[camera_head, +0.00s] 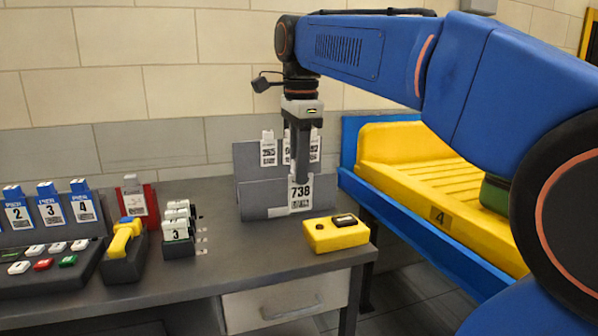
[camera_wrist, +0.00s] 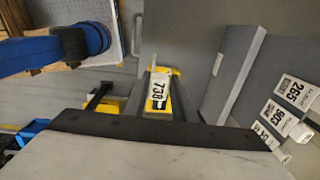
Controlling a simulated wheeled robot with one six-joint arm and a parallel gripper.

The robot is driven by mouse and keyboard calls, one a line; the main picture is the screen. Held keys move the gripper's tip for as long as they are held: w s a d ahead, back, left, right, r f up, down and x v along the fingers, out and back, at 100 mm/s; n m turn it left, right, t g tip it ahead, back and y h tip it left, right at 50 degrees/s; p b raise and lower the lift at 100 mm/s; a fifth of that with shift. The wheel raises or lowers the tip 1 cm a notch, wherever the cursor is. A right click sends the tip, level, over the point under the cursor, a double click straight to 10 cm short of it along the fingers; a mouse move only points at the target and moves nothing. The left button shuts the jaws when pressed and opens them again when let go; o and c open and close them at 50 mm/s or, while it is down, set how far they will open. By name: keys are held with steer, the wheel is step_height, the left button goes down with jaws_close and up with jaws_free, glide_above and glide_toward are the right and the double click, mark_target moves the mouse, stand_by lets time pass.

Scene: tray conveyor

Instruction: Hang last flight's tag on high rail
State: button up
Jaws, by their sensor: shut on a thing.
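The white tag marked 738 (camera_head: 300,194) is upright at the lower end of my gripper (camera_head: 301,178), in front of the right part of a grey two-step rack (camera_head: 262,198). My gripper is shut on this tag, which also shows in the wrist view (camera_wrist: 158,92). I cannot tell whether the tag touches the lower panel. Several white tags hang along the higher back rail. One is left of my gripper (camera_head: 268,150); in the wrist view, tags 265 (camera_wrist: 294,92) and 903 (camera_wrist: 278,118) hang at the right.
A yellow box (camera_head: 336,234) sits on the grey desk (camera_head: 220,265) in front of the rack. A small tag holder (camera_head: 178,232), a yellow-handled device (camera_head: 122,245) and numbered blue-topped tags (camera_head: 50,208) stand left. A yellow tray conveyor (camera_head: 430,180) stands right.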

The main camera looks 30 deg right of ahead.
steer(key=shift+r, duration=2.55)
